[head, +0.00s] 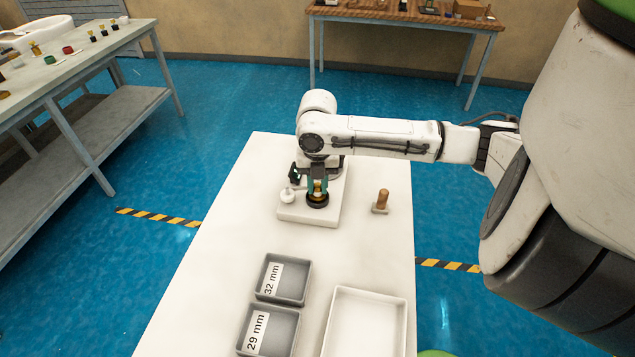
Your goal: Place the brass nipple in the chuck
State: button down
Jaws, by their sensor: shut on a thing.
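My gripper (318,186) points down at the far part of the white table (215,255). Its teal fingers are shut on the brass nipple (317,194), a small gold-coloured piece mostly hidden between them. The nipple is directly above or in the mouth of the chuck (317,201), a dark round ring on a white block; I cannot tell whether it is seated. A small white knob (288,196) stands on the same block, left of the chuck.
A brown peg (382,200) stands on a small base to the right. Grey bins marked 32 mm (307,285) and 29 mm (295,340) and a white tray (402,325) are nearer. A side bench (105,45) and a wooden table (450,22) stand beyond.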

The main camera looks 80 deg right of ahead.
aim_at(317, 185)
jog(key=shift+f, duration=0.1)
jog(key=c, duration=1)
grip_release()
jog(key=shift+o, duration=0.2)
notch_tip(317, 185, up, 12)
jog(key=b, duration=0.1)
